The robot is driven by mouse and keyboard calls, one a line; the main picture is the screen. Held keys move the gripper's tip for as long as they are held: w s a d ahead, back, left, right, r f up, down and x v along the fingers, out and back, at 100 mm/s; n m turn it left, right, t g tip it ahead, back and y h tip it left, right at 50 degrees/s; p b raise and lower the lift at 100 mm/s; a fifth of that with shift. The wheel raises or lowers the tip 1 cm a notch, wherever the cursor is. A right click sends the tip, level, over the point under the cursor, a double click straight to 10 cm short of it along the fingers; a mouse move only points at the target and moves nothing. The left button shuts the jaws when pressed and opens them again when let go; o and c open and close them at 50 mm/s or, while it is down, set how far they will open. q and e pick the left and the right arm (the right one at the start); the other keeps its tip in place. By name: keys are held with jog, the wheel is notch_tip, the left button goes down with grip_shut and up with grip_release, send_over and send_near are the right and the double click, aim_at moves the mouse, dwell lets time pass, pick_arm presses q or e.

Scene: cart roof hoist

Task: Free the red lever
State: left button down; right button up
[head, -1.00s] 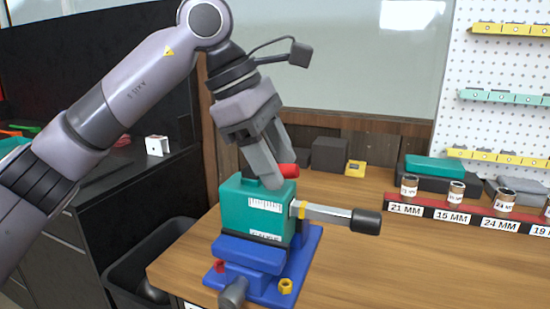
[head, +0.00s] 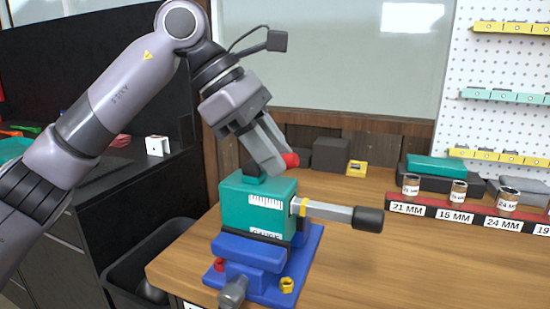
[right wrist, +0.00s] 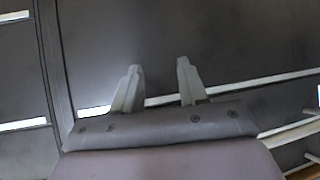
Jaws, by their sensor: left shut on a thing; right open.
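A green block (head: 234,203) with white scale labels sits in a blue vise-like base (head: 255,272) on the wooden bench in the head view. My left gripper (head: 274,162) is above the block's top and shut on a red piece (head: 291,160), seemingly the red lever. Only the red end shows beside the fingers; the rest is hidden behind them. A dark knob (head: 254,171) stands on the block's top. A metal bar with a black grip (head: 367,218) sticks out of the block's right side. My right gripper (right wrist: 158,76) is open and empty in the right wrist view.
A rack of labelled sockets (head: 455,214) stands at the right. A dark box (head: 330,155) and a small yellow item (head: 357,167) stand behind. A dark bin (head: 125,270) is left of the bench (head: 400,275), whose front right is clear.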

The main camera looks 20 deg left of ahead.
pick_arm(q)
jog(key=h+b, duration=0.1)
jog(key=h, duration=0.1)
jog(key=a+h+b, duration=0.1)
jog(key=shift+a+r+h, duration=0.15)
jog(key=shift+h, duration=0.25)
jog(key=h+b, duration=0.1)
jog(key=a+h+b, duration=0.1)
jog(key=b, duration=0.1)
jog(key=shift+r+n+h, duration=0.1)
jog(key=shift+n+h, duration=0.3)
jog(key=shift+a+h+b, duration=0.2)
jog(key=shift+h+b, duration=0.2)
jog(key=h+b, duration=0.1)
jog(key=b, duration=0.1)
jog(key=a+h+b, duration=0.1)
jog(key=h, duration=0.1)
jog(key=shift+w+a+r+n+t+b, duration=0.1)
jog(key=shift+a+n+t+b, duration=0.1)
jog(key=shift+n+t+b, duration=0.15)
jog(key=shift+a+r+h+b, duration=0.1)
jog(key=shift+a+h+b, duration=0.1)
jog(key=shift+h+b, duration=0.5)
pick_arm(e)
notch_tip(320, 180, down, 9)
jog(key=a, duration=0.1)
jog(key=shift+w, duration=0.4)
jog(key=shift+s+f, duration=0.1)
